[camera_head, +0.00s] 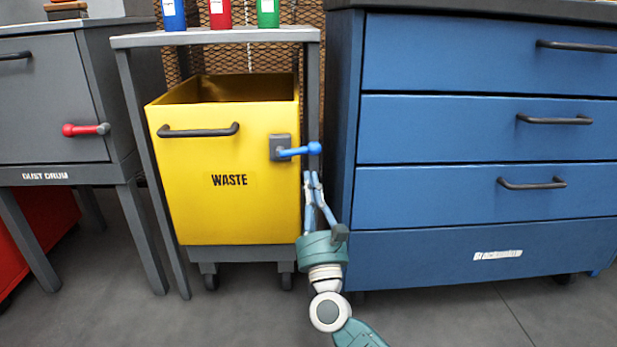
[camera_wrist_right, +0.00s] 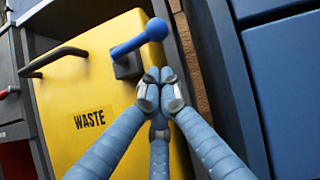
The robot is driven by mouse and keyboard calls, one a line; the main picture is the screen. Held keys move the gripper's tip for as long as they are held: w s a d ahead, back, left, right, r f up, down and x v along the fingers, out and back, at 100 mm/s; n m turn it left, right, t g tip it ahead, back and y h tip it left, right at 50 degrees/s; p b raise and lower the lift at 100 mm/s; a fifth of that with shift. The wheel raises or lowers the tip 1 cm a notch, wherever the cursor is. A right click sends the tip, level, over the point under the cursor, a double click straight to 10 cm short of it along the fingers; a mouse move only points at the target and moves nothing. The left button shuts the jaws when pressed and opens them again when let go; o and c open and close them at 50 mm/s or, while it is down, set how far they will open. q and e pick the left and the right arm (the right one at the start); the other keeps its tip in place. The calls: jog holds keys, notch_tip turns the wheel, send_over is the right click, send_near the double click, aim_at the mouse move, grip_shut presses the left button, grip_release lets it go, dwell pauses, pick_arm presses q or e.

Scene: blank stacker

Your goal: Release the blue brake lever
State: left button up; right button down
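The blue brake lever (camera_head: 299,151) sits on a grey mounting plate (camera_head: 279,147) on the front of the yellow waste bin (camera_head: 230,215). The lever lies about level, and its round knob points right. It also shows in the right wrist view (camera_wrist_right: 138,40), above the fingertips. My right gripper (camera_head: 311,175) is just below the knob, near the bin's right edge. In the right wrist view its fingertips (camera_wrist_right: 161,90) are together with nothing seen between them, and they look apart from the lever. My left gripper is not in view.
A blue drawer cabinet (camera_head: 430,190) stands close on the right. A grey table frame (camera_head: 215,38) with several coloured containers spans the bin. A grey dust drum cabinet (camera_head: 50,110) with a red-handled lever (camera_head: 80,129) stands at left. Free floor lies in front.

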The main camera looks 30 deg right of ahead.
aim_at(298, 150)
jog(key=shift+w+a+r, duration=0.1)
jog(key=shift+w+r, duration=0.05)
jog(key=shift+r, duration=0.65)
jog(key=shift+w+a+r, duration=0.1)
jog(key=shift+w+r, duration=0.05)
jog(key=shift+r, duration=0.65)
jog(key=shift+d, duration=0.1)
jog(key=shift+r+n+t+y+p, duration=0.25)
jog(key=shift+n+t+y+p, duration=0.05)
jog(key=shift+n+y+p, duration=0.35)
